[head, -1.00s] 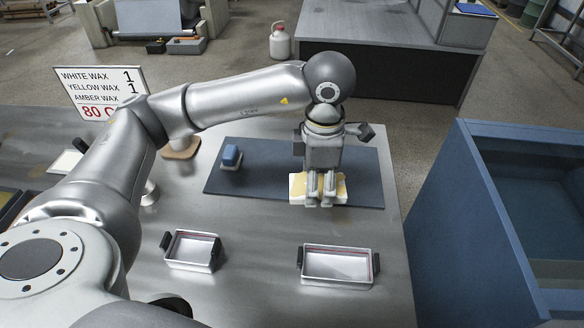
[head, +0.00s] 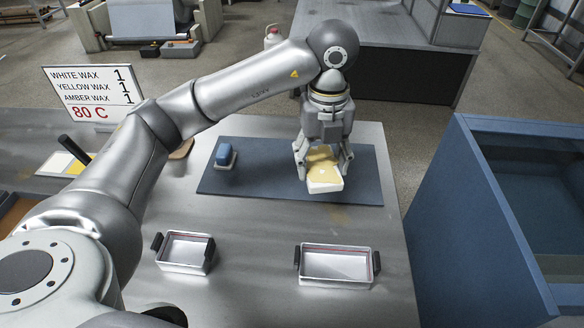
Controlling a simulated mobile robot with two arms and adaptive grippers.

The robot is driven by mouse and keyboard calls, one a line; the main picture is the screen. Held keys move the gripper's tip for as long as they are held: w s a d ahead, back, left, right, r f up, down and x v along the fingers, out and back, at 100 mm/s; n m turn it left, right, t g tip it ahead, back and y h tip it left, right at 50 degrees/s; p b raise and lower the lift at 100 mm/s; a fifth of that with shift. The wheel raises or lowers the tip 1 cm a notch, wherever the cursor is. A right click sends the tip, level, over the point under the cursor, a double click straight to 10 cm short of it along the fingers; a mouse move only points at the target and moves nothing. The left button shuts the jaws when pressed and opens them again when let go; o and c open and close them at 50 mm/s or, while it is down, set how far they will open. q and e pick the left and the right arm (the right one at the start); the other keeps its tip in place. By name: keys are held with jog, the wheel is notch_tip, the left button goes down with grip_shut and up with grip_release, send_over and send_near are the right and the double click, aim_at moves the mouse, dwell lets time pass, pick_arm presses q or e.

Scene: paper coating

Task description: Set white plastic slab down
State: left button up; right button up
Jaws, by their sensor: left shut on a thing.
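The white plastic slab (head: 325,187) has a pale yellow upper face and a white front edge. It is over the right half of the dark blue mat (head: 262,180). My left gripper (head: 323,170) points down and is shut on the slab, with a finger at each side of it. The slab is close above the mat or touching it; I cannot tell which. Its back part is hidden under the gripper. My right gripper is not in view.
A blue block (head: 225,154) sits on the mat's left part. Two metal trays with dark handles, a smaller one (head: 184,267) and a wider one (head: 337,282), stand in front. A wax sign (head: 92,92) is at left. A blue bin (head: 478,225) stands right of the table.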

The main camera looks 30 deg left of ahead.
pick_arm(q)
jog(key=shift+w+n, duration=0.1)
jog(key=shift+n, duration=0.6)
jog(key=shift+w+a, duration=0.15)
jog(key=shift+w, duration=0.05)
jog(key=w+a+f, duration=0.2)
jog(key=w+f, duration=0.1)
jog(key=w+a+f, duration=0.6)
jog(key=w, duration=0.1)
jog(key=shift+w+a+f, duration=0.1)
jog(key=shift+w+f, duration=0.15)
jog(key=shift+f, duration=0.05)
notch_tip(320, 180, down, 3)
jog(key=shift+p, duration=0.75)
jog(key=shift+a+f, duration=0.1)
jog(key=shift+f, duration=0.05)
jog(key=shift+f, duration=0.15)
